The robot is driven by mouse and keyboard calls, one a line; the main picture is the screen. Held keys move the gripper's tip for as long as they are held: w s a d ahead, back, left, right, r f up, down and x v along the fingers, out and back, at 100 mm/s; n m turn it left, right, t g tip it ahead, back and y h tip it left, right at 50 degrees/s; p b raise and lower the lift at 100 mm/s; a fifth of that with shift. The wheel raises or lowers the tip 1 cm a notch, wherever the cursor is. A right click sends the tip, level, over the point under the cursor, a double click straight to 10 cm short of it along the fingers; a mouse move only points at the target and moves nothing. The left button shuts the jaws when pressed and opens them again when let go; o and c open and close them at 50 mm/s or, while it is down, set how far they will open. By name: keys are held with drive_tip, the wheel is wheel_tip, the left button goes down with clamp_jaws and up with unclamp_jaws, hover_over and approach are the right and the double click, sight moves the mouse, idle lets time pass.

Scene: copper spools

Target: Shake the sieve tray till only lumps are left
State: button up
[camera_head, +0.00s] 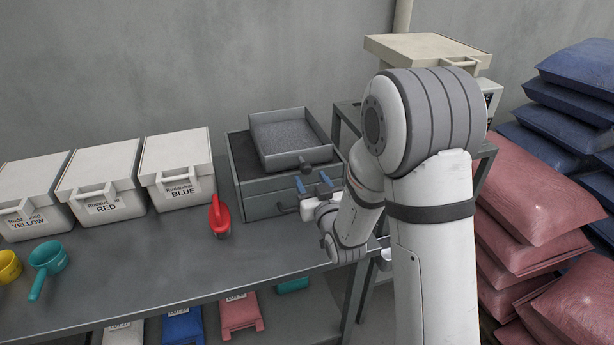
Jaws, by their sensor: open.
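The sieve tray (318,132) is a grey square tray with raised walls, resting on top of a grey drawer cabinet (266,200) on the bench. Grey granular material covers its floor; I cannot tell lumps from fines at this size. A dark knob-like handle (305,166) is on its front side. My gripper (313,184) is just in front of and below that handle, its two blue-tipped fingers apart and pointing toward the cabinet. It is open and holds nothing that I can see. My arm hides the right part of the cabinet front.
White lidded bins labelled YELLOW (30,195), RED (98,190) and BLUE (178,170) line the bench's back. A red scoop (220,216) lies left of the cabinet. Pink sacks (525,210) and blue sacks (575,75) are stacked right.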

sight(307, 171)
drive_tip(key=shift+v, duration=0.95)
drive_tip(key=w+f+b, duration=0.1)
drive_tip(key=b, duration=0.4)
drive_tip(key=shift+w+a, duration=0.15)
drive_tip(key=shift+w+r+b, duration=0.25)
drive_tip(key=shift+w+b, duration=0.1)
drive_tip(key=shift+b, duration=0.55)
drive_tip(key=shift+w+a+r, duration=0.2)
drive_tip(key=shift+w+r, duration=0.1)
drive_tip(key=shift+w, duration=0.2)
drive_tip(key=p+x, duration=0.1)
drive_tip(key=x, duration=0.5)
drive_tip(key=shift+w+a, duration=0.15)
drive_tip(key=shift+w, duration=0.2)
drive_tip(key=shift+c, duration=0.3)
clamp_jaws()
